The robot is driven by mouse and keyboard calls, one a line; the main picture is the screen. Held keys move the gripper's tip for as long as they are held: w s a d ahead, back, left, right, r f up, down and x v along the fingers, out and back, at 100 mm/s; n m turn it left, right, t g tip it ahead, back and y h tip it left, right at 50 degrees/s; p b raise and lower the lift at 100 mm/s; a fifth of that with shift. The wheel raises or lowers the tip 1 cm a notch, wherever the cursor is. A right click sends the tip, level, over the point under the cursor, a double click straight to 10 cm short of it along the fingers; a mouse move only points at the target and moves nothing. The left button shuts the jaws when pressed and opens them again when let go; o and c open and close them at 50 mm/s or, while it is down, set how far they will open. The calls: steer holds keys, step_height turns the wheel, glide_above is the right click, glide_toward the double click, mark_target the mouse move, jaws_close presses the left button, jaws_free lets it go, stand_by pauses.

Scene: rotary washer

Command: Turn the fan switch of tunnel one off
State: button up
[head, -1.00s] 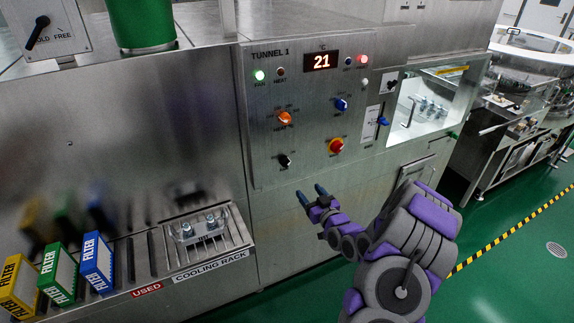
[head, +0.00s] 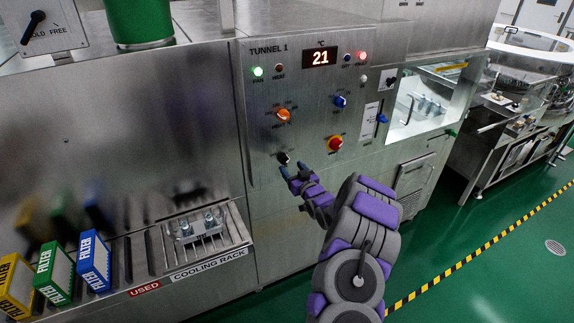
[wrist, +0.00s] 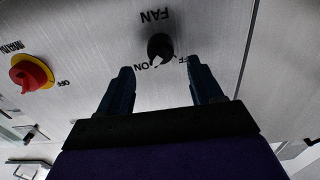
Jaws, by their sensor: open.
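The fan switch is a small black knob (head: 283,158) low on the left of the Tunnel 1 panel (head: 262,80). In the wrist view the knob (wrist: 160,46) sits upside down under the word FAN, with ON and a partly hidden OFF label beside it. My gripper (head: 290,170) is open just in front of the knob. In the wrist view its two dark blue fingers (wrist: 158,80) stand apart, with the knob between and beyond their tips. I cannot see contact. The green fan lamp (head: 257,72) is lit.
An orange knob (head: 283,115), a blue knob (head: 340,101) and a red-yellow main switch (head: 335,143) are on the same panel. The display (head: 321,57) reads 21. A cooling rack (head: 200,240) and filter boxes (head: 93,262) stand at lower left.

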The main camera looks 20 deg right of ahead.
mark_target(287, 162)
steer(key=w, duration=0.3)
steer(key=shift+w+a+f, duration=0.1)
steer(key=shift+w+f, duration=0.1)
steer(key=shift+w+r, duration=0.2)
steer(key=shift+w, duration=0.6)
steer(key=c, duration=1)
